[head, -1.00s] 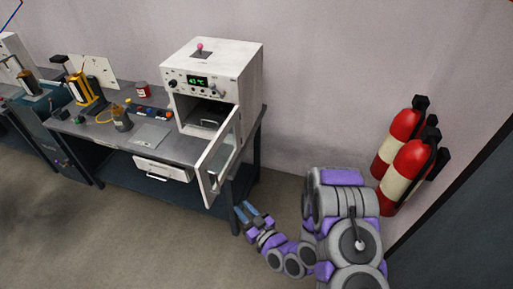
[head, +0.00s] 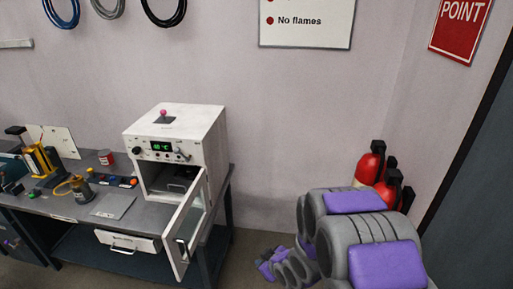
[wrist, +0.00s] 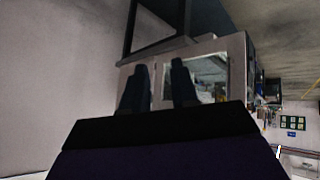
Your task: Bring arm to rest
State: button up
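My arm (head: 370,245) shows at the lower right of the head view as grey and purple links. Its far end is folded low, to the right of the bench, and my gripper is mostly hidden there. In the wrist view my gripper (wrist: 159,68) shows two dark fingers standing apart, with nothing between them. A pale panel with a window fills the space beyond the fingers. The wrist picture is dark.
A white oven (head: 177,150) stands on the bench (head: 50,205) with its door (head: 187,225) swung open toward the front. A drawer (head: 128,241) sits under the benchtop. Red fire extinguishers (head: 369,165) stand by the wall behind my arm.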

jog(key=s+d+r+m+g+h, duration=0.3)
jog(key=s+d+r+m+h, duration=0.2)
jog(key=s+d+r, duration=0.6)
jog(key=s+r+m+g, duration=0.2)
jog(key=s+r+g, duration=0.1)
jog(key=s, duration=0.9)
jog(key=s+r+m+g+b, duration=0.1)
jog(key=s+r, duration=0.4)
jog(key=s, duration=0.7)
jog(key=shift+d+m+g+y, duration=0.2)
jog(key=shift+m+g+y, duration=0.2)
jog(key=shift+m+g, duration=0.55)
